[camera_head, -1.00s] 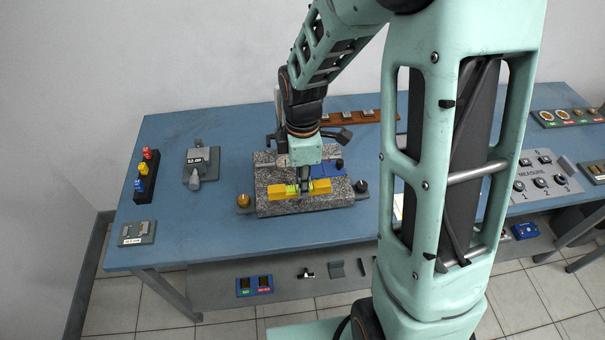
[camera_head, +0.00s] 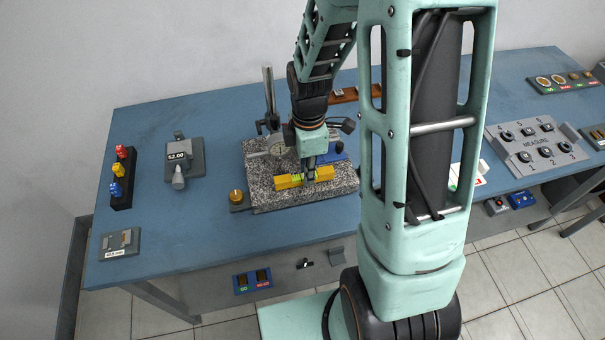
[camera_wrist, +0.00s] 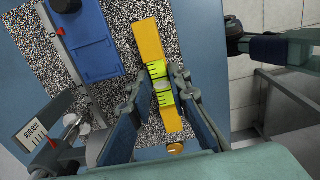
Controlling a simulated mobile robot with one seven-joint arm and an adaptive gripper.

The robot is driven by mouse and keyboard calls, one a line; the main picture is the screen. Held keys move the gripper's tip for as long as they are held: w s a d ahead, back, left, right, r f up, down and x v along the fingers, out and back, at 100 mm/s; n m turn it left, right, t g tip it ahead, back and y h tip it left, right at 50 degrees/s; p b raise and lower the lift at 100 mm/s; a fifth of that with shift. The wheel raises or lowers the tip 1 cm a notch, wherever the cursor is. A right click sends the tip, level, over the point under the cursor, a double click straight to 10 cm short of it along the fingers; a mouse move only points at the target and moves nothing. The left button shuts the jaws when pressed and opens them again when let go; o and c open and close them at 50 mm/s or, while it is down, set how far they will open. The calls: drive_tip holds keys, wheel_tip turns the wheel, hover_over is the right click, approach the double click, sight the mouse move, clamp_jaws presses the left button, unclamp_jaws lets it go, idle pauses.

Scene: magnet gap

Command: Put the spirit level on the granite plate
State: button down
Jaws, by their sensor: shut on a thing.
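The spirit level is a yellow bar (camera_head: 290,182) with a green-yellow vial section in its middle. It lies over the speckled granite plate (camera_head: 275,200), near its front edge; I cannot tell whether it touches the surface. My gripper (camera_head: 310,177) points down and is shut on the level's middle. In the wrist view the level (camera_wrist: 149,42) runs lengthwise between the fingers of my gripper (camera_wrist: 161,85), with the granite plate (camera_wrist: 120,14) behind it. My fingers hide part of the bar in the head view.
A blue block (camera_wrist: 90,50) sits on the plate beside the level. A dial gauge (camera_head: 278,148) on a stand is at the plate's back left. A brass knob (camera_head: 236,196) is at its left.

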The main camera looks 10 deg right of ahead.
drive_tip(key=shift+a+f, duration=0.1)
drive_tip(key=shift+f, duration=0.25)
drive_tip(key=shift+s+f, duration=0.1)
drive_tip(key=c, duration=1.8)
unclamp_jaws()
